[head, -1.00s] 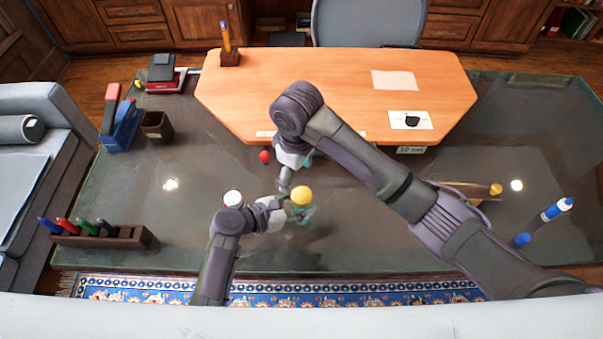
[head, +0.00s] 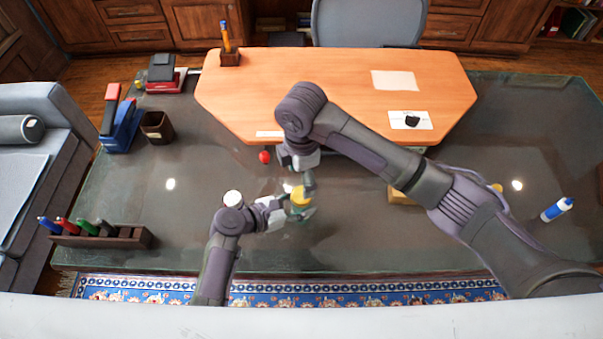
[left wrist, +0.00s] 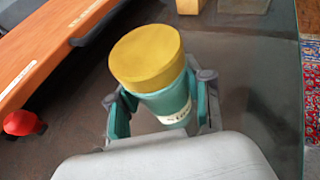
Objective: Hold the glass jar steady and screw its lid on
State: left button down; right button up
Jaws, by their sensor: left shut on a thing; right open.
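The jar (left wrist: 165,101) is upright between the teal-padded fingers of my left gripper (left wrist: 162,108), which is shut on it. A pale label with dark letters shows on its side. A wide yellow lid (left wrist: 147,57) sits on top of the jar; I cannot tell how far it is threaded. In the head view the lid (head: 298,198) is partly covered by my right gripper (head: 309,186), which is open, pointing down close to the lid. I cannot tell if it touches. My left gripper (head: 296,211) comes from the left.
A red ball-like object (head: 264,157) lies behind the jar. A white round object (head: 232,197) shows near my left wrist. The front glass desktop is clear.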

aim_at(301, 195)
notch_tip(301, 195, down, 8)
jog(key=shift+r, duration=0.15)
dwell(0.4)
jog(key=c, duration=1.2)
jog(key=m, duration=0.6)
jog(key=shift+a+m, duration=0.1)
jog(key=shift+m, duration=0.2)
jog(key=m, duration=0.5)
jog(key=shift+m, duration=0.3)
jog(key=o, duration=1.3)
